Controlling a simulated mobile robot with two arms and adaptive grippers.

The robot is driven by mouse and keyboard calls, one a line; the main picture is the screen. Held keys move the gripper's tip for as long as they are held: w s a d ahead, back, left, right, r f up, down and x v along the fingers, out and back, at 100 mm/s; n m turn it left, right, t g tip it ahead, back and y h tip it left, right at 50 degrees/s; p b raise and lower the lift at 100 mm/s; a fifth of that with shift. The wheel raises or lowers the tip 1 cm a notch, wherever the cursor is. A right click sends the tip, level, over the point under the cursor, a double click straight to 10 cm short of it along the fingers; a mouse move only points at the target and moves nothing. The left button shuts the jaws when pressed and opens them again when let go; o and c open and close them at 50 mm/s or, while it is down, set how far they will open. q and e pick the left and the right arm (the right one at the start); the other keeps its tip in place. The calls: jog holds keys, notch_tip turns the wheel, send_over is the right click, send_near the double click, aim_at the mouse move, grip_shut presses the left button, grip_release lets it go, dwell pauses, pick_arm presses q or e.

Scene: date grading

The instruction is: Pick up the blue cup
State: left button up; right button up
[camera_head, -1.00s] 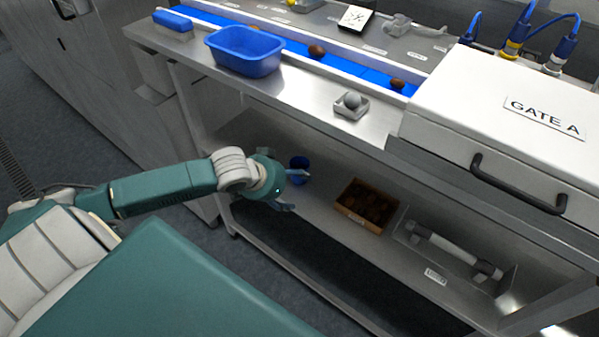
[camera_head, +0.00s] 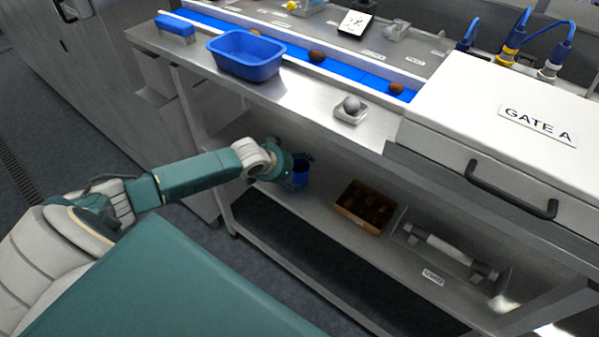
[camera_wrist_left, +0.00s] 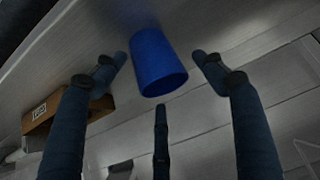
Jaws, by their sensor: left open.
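The blue cup (camera_head: 299,172) stands on the lower shelf (camera_head: 322,213) of the steel bench, partly hidden by my left gripper (camera_head: 300,170) in the head view. In the left wrist view the cup (camera_wrist_left: 156,62) sits between the spread fingers of my left gripper (camera_wrist_left: 160,75). Two fingers flank it with gaps on both sides, and a third finger points at it from below. The gripper is open and does not visibly touch the cup. My right gripper is not in view.
A brown box of dates (camera_head: 365,207) stands right of the cup on the shelf; it also shows in the left wrist view (camera_wrist_left: 40,117). The bench top (camera_head: 290,95) overhangs the shelf. A blue tub (camera_head: 245,55) stands on top. A white lidded box (camera_head: 500,100) is at right.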

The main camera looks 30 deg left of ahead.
pick_arm(q)
jog(key=shift+w+f, duration=0.45)
jog(key=shift+f, duration=0.1)
jog(key=c, duration=0.9)
jog(key=shift+s, duration=0.1)
jog(key=shift+c, duration=0.2)
jog(key=shift+r, duration=0.2)
